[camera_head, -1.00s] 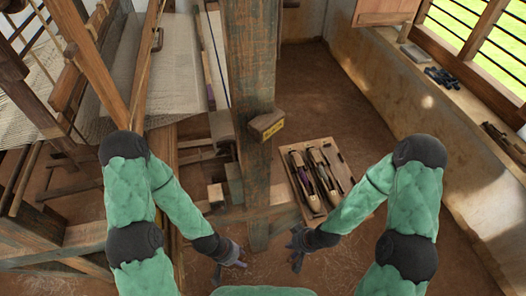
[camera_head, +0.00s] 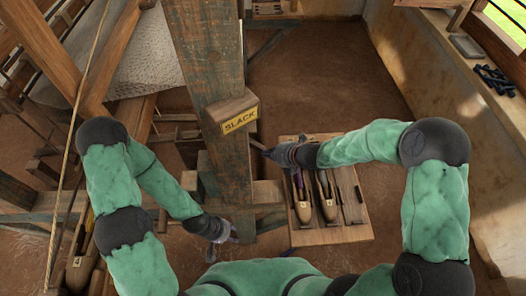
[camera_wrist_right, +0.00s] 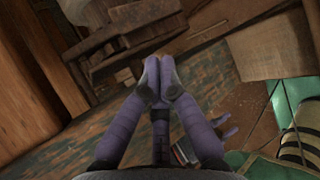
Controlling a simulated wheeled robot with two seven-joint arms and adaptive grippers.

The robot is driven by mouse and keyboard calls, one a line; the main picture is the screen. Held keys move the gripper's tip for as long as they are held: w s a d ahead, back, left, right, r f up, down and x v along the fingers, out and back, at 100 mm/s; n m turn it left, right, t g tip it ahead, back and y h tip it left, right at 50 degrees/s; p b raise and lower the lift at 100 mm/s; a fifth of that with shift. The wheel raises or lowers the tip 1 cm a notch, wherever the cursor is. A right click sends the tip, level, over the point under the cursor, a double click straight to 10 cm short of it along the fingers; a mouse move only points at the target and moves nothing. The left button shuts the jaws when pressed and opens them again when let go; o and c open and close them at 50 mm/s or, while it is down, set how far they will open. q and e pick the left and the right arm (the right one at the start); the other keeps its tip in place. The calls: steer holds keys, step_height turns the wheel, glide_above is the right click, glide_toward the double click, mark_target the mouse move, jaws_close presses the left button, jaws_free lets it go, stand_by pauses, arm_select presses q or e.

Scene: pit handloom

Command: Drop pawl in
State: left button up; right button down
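I cannot pick out the pawl for certain in either view. A wooden block with a yellow SLACK label (camera_head: 240,120) is fixed on the thick worn post (camera_head: 212,70). My right gripper (camera_head: 264,149) is beside the post, just below the block, in the head view. In the right wrist view its purple fingers (camera_wrist_right: 160,68) come together at the tips with nothing visible between them. Dark wooden parts (camera_wrist_right: 125,42) lie beyond the tips, apparently apart from them. My left gripper (camera_head: 226,237) hangs low by the post's foot, its fingers small and unclear.
A wooden tray (camera_head: 330,236) with shuttles (camera_head: 326,196) is on the floor under my right forearm. Loom beams and pale cloth (camera_head: 150,60) fill the left. A ledge (camera_head: 480,65) with dark items runs along the right wall. Bare floor (camera_head: 310,85) lies behind the tray.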

steer(key=b+x, duration=0.2)
steer(key=x, duration=0.7)
steer(key=shift+d, duration=0.1)
steer(key=h+p, duration=0.1)
steer(key=p, duration=0.2)
glide_toward(255, 143)
steer(key=x, duration=0.5)
steer(key=shift+r, duration=0.1)
steer(key=shift+d+r+p, duration=0.15)
steer(key=shift+r+p, duration=0.2)
steer(key=shift+r, duration=0.15)
steer(key=shift+r, duration=0.1)
